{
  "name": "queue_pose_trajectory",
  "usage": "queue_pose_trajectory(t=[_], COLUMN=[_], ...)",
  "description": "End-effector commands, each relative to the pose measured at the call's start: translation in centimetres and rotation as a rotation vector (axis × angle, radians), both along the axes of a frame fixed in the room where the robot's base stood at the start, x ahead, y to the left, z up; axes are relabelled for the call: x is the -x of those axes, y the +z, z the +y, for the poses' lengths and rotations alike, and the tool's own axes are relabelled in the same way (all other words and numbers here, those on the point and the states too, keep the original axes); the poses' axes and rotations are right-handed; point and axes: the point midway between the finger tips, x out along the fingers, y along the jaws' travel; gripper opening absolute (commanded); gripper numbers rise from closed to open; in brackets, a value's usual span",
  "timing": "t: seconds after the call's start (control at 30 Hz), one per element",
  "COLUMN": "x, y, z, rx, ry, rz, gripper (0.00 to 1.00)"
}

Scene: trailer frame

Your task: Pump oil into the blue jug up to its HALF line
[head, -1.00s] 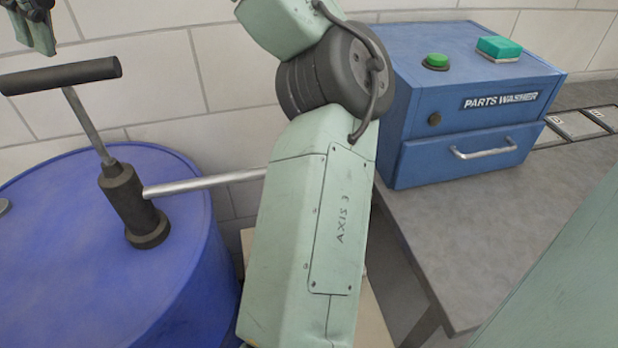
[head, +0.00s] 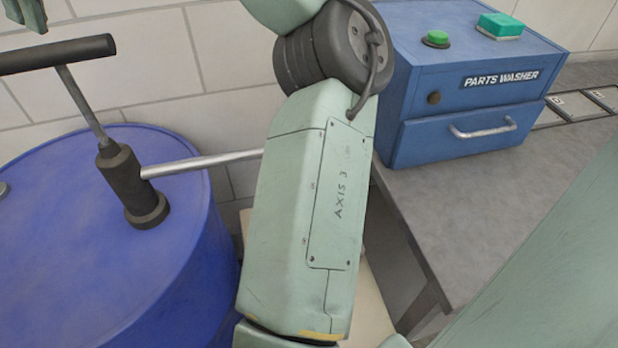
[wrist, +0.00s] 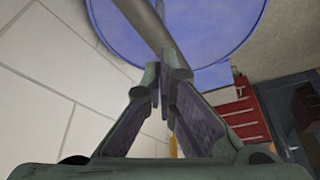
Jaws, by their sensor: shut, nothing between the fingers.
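A blue oil drum (head: 185,262) stands at the left in the head view. On its top is a dark hand pump (head: 124,182) with a black T-handle (head: 55,55) raised on a metal rod. A silver spout (head: 205,162) runs right from the pump and passes behind my arm. My gripper (head: 26,14) is partly cut off at the top left, above the handle in the picture. In the wrist view my gripper (wrist: 163,88) is shut and empty, with a grey bar and the blue drum top (wrist: 215,25) beyond the fingertips. The blue jug is not visible.
A blue parts washer (head: 440,85) with a drawer, a green button and a green block sits on a grey bench (head: 470,200) at the right. A white block wall (head: 200,60) stands behind. A red cabinet (wrist: 243,115) shows in the wrist view.

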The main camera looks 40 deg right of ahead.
Motion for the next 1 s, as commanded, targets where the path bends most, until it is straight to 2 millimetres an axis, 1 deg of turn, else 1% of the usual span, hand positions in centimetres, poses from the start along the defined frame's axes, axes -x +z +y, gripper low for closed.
queue_pose_trajectory(t=[0.17, 1.0], x=[0.0, 0.0], y=[-0.3, -4.6], z=[0.0, 0.0], rx=[0.000, 0.000], ry=[0.000, 0.000], rz=[0.000, 0.002], gripper=[0.00, 0.00])
